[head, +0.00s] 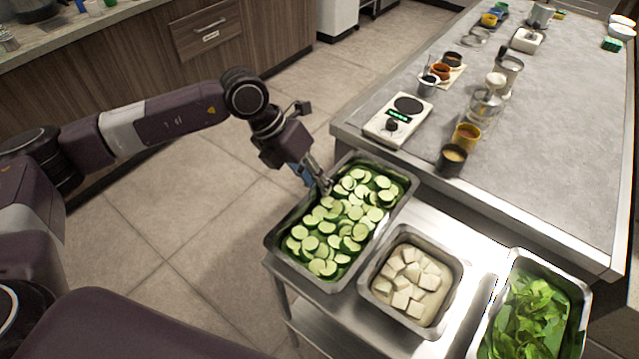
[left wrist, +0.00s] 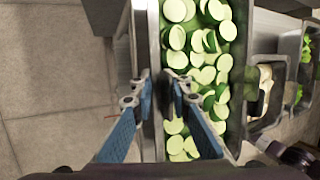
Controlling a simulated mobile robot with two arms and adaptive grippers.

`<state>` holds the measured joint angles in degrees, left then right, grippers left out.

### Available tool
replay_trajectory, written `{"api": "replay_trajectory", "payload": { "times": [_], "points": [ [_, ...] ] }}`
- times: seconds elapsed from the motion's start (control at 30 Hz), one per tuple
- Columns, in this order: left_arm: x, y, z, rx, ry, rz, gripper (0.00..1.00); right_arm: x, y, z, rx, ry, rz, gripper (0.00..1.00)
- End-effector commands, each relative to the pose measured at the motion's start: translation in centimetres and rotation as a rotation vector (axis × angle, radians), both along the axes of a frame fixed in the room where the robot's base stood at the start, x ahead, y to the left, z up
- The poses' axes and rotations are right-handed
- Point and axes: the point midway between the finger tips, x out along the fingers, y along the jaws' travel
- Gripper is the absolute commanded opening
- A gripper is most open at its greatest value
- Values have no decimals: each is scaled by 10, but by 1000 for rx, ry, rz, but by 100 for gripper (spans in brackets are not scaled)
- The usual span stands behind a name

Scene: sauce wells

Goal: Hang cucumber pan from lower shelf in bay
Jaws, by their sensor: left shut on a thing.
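The cucumber pan (head: 294,269) is a long steel pan full of sliced cucumber. It is at the left end of a steel stand (head: 455,237), beside the grey counter; I cannot tell whether its rim is supported all round. My left gripper (head: 325,188) is shut on the pan's left long rim. In the left wrist view, the blue-padded fingers (left wrist: 165,88) straddle the pan's rim (left wrist: 154,40), one outside and one inside over the slices. My right gripper is not seen.
A pan of white cubes (head: 366,284) and a pan of green leaves (head: 581,300) stand to the right. A scale (head: 398,123), a dark cup (head: 451,161) and a yellow cup (head: 466,137) stand on the counter (head: 550,140). The floor at left is clear.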

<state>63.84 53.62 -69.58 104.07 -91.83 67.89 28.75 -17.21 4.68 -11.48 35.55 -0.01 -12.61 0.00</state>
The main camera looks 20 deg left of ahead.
Motion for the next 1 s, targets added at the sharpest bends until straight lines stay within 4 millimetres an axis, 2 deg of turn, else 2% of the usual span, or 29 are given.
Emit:
{"api": "replay_trajectory", "payload": {
  "times": [0.77, 0.8, 1.0],
  "points": [
    [1, -1, -5, -5, -3, 0, 0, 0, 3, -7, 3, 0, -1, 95],
    [1, -1, -5, -5, -3, 0, 17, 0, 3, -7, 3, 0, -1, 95],
    [1, -1, -6, -3, -1, 0, 36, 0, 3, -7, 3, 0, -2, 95]
  ]
}}
